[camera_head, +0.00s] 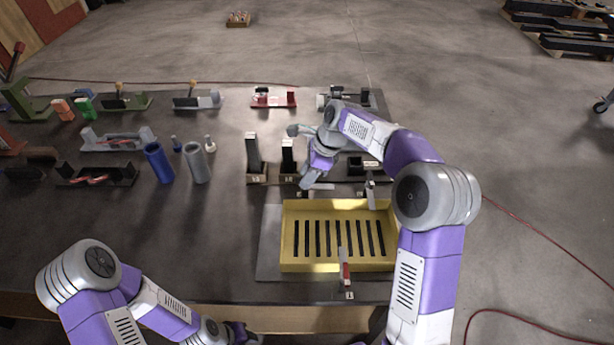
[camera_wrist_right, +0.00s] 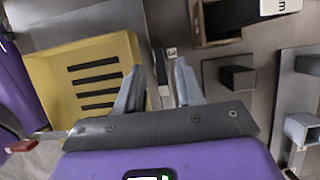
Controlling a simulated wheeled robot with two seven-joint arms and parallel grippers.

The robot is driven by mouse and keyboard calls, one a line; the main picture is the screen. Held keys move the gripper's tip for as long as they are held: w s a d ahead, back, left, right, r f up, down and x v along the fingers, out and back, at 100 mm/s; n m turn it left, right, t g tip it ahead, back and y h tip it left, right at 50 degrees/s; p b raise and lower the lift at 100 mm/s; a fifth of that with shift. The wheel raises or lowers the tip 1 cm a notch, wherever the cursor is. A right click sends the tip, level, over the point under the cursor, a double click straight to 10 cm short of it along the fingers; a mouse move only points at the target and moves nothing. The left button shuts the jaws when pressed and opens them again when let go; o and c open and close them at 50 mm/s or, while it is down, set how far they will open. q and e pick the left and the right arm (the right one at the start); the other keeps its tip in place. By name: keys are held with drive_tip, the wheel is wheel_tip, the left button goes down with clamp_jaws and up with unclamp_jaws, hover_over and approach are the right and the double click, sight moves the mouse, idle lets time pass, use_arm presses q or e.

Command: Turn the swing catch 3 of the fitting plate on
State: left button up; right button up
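The yellow slotted tray (camera_head: 288,245) sits on the grey metal fitting plate (camera_head: 268,248); the tray also shows in the wrist view (camera_wrist_right: 62,72). Catch 1 (camera_head: 345,268), with a red grip, is at the tray's front edge. Catch 2 (camera_head: 371,194) stands at the back right. My right gripper (camera_head: 310,184) is over the back edge, near the label 3 (camera_head: 304,194). In the wrist view its fingers (camera_wrist_right: 158,88) are apart, with a narrow light part, seemingly catch 3 (camera_wrist_right: 163,82), between them; contact cannot be told. My left gripper (camera_head: 240,334) is at the bottom edge, mostly cut off.
Black upright blocks (camera_head: 253,152) in small holders stand behind the plate, close to my right gripper. Blue (camera_head: 158,163) and grey (camera_head: 196,163) cylinders stand to the left. Several fixtures line the back of the table. The table left of the plate is clear.

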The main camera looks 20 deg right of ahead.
drive_tip(key=shift+f, duration=0.1)
clamp_jaws()
idle(1.4)
